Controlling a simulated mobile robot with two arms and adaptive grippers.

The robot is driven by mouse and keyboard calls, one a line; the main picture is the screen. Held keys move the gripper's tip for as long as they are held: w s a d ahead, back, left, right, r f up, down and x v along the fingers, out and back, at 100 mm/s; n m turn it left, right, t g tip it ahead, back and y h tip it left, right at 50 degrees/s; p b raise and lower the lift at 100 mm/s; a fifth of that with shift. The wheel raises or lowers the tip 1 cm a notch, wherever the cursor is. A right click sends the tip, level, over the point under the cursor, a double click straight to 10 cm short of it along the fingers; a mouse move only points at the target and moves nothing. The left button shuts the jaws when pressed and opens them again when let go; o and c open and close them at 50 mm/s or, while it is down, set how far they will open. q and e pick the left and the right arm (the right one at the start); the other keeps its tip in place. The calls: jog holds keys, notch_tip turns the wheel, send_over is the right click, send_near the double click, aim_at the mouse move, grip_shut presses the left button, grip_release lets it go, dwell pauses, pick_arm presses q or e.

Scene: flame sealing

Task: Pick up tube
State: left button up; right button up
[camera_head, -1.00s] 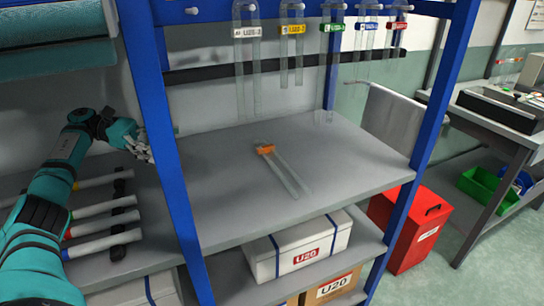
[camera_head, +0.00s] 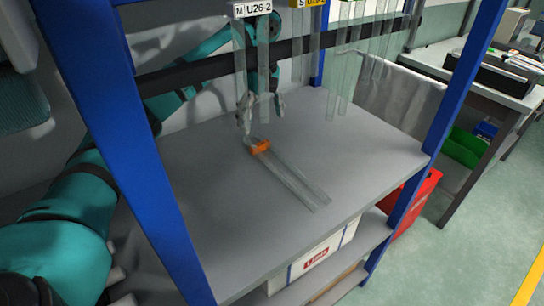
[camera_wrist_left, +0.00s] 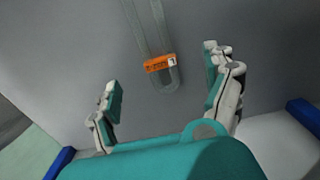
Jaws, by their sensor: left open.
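A clear U-shaped tube (camera_head: 296,186) with an orange label lies on the grey shelf board (camera_head: 370,160). Its bend and label are at the far left end, and its straight legs run toward the front right. My left gripper (camera_head: 261,110) is open just above and behind the labelled end, partly seen through the hanging clear tubes. In the left wrist view the orange label of the tube (camera_wrist_left: 159,63) lies between the two open fingers (camera_wrist_left: 162,72), apart from both. My right gripper is not in view.
Blue posts (camera_head: 115,125) frame the shelf at left and right. A white box (camera_head: 318,257) sits on the lower shelf, and a red bin (camera_head: 418,200) stands right. The board around the tube is clear.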

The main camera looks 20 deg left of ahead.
pick_arm(q)
send_over(266, 155)
jog(key=f, duration=0.4)
jog(key=shift+s+a, duration=0.1)
jog(key=shift+a, duration=0.25)
jog(key=shift+f, duration=0.6)
jog(key=f, duration=0.2)
jog(key=f+p, duration=0.1)
jog(key=shift+d+f, duration=0.25)
jog(key=shift+f, duration=0.05)
jog(key=shift+w+f, duration=0.2)
jog(key=shift+f, duration=0.3)
jog(key=c, duration=1.3)
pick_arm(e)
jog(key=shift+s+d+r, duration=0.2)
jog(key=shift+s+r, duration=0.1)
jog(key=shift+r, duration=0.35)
